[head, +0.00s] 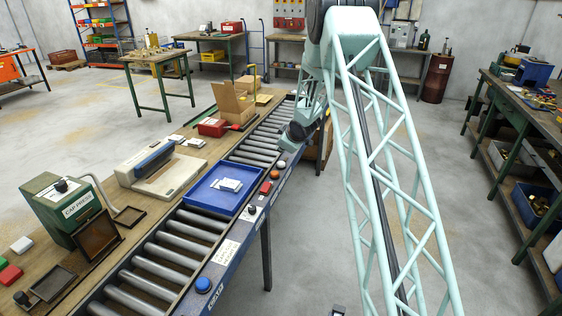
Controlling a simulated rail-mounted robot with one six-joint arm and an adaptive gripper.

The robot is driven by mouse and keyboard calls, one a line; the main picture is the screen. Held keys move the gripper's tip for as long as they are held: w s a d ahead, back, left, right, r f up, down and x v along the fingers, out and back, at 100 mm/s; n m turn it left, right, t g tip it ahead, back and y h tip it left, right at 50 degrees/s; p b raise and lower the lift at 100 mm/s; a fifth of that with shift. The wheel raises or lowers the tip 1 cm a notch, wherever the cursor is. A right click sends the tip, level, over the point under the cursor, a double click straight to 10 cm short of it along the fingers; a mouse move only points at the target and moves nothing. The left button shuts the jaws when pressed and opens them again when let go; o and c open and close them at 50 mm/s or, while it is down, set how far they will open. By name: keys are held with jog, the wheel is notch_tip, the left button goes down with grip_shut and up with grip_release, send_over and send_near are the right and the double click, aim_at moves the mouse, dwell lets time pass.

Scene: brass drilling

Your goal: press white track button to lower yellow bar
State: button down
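A white button (282,164) sits on the blue side rail of the roller track (160,262), at the far end of a row of controls. My gripper (291,140) is above and just beyond the white button, apart from it as far as I can see. It is small and dark here, so I cannot tell whether its fingers are open or shut. A thin yellow bar (252,74) stands upright near the cardboard box, at the far part of the track. A blue tray (196,197) with small white items rests on the rollers, nearer than my gripper.
The same rail carries an orange button (275,174), a red button (266,188), a black knob (251,209) and a blue button (203,286). A cardboard box (231,103), a red box (212,127), a white and blue machine (160,168) and a green cap press (66,205) line the bench.

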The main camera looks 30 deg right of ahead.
jog(key=shift+r+p, duration=0.45)
jog(key=shift+r, duration=0.3)
